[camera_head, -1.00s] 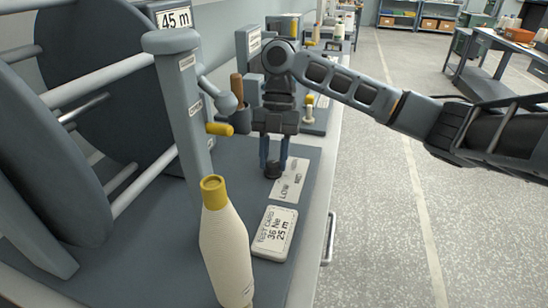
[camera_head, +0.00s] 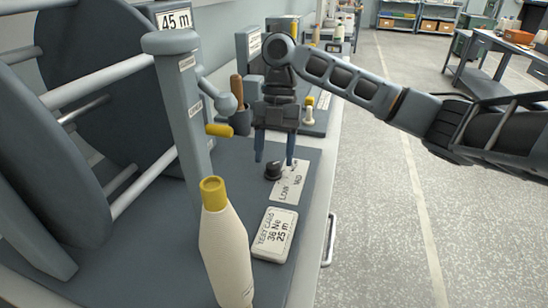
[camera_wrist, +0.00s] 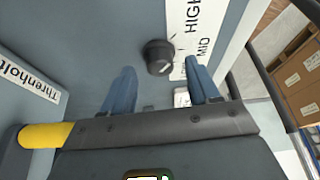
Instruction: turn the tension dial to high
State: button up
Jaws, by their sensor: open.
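The tension dial (camera_head: 273,171) is a small black knob on the grey bench plate, beside a white label (camera_head: 289,183) that reads LOW and MID in the head view. In the wrist view the dial (camera_wrist: 159,57) stands next to the label (camera_wrist: 205,35), where HIGH and MID show. A small light mark shows on the dial's face, but I cannot tell exactly which setting it points at. My gripper (camera_head: 274,161) is open, its blue fingers spread on either side of and above the dial, apart from it. Both fingers (camera_wrist: 160,70) are empty in the wrist view.
A grey post (camera_head: 185,110) with a yellow-tipped lever (camera_head: 219,130) and a large reel are at left. A dark cup (camera_head: 240,121) stands behind.

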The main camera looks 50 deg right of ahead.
jog(key=v, duration=0.6)
jog(key=shift+r, duration=0.15)
dwell(0.3)
